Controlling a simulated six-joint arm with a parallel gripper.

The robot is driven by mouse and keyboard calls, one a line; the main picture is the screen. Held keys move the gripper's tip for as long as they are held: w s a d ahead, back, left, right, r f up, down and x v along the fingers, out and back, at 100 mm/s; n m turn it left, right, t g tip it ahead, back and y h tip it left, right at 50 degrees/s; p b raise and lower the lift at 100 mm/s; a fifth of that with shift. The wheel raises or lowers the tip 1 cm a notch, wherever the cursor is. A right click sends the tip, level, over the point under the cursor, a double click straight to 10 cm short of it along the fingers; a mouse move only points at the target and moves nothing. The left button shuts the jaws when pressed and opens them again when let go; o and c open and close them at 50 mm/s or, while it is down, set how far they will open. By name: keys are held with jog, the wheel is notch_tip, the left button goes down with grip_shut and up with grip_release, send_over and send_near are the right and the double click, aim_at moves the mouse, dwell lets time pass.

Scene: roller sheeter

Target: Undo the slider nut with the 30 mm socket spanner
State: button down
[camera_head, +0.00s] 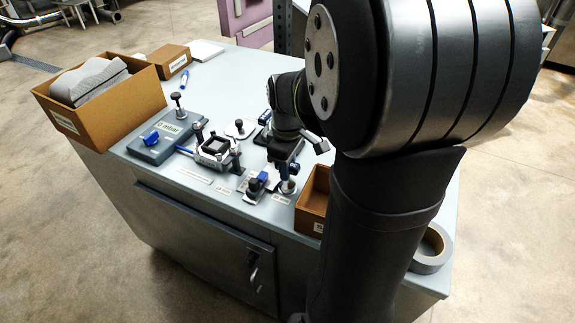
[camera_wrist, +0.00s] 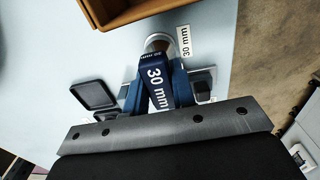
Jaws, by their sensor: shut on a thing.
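The 30 mm socket spanner (camera_wrist: 157,92) is blue with white "30 mm" lettering. Its round metal socket end (camera_wrist: 158,43) points to the top of the wrist view, beside a "30 mm" label. My gripper (camera_wrist: 158,80) is shut on the spanner's blue body. In the head view my gripper (camera_head: 288,150) is over the front right part of the bench, with the spanner (camera_head: 288,184) beneath it. Whether the spanner still touches its resting place is unclear. The slider nut cannot be picked out for certain among the small fittings.
A square dark fixture (camera_head: 213,152) with upright posts stands left of my gripper. A blue-topped tool (camera_head: 257,184) stands close by. An open brown box (camera_head: 313,200) and tape roll (camera_head: 432,250) are to the right.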

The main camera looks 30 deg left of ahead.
jog(key=shift+r, duration=0.15)
jog(key=shift+r, duration=1.3)
jog(key=shift+r, duration=0.1)
jog(key=shift+r, duration=2.4)
